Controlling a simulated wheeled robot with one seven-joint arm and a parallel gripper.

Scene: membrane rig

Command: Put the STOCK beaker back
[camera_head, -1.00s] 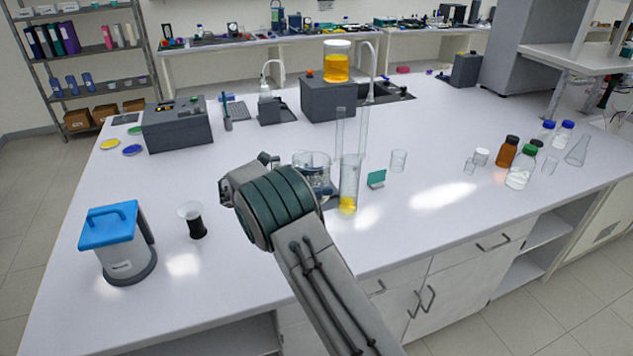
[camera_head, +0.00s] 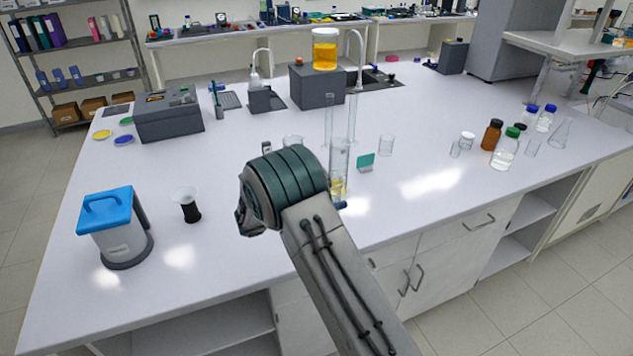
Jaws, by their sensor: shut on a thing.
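A clear glass beaker (camera_head: 292,139) shows only its upper rim behind my wrist, near the middle of the bench. No STOCK label is readable. My gripper (camera_head: 267,148) is almost wholly hidden by my wrist, with only a small dark part showing beside the beaker's rim. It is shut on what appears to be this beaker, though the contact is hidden. Whether the beaker touches the bench cannot be seen.
A jar of amber liquid (camera_head: 325,50) stands on a grey block (camera_head: 316,86).

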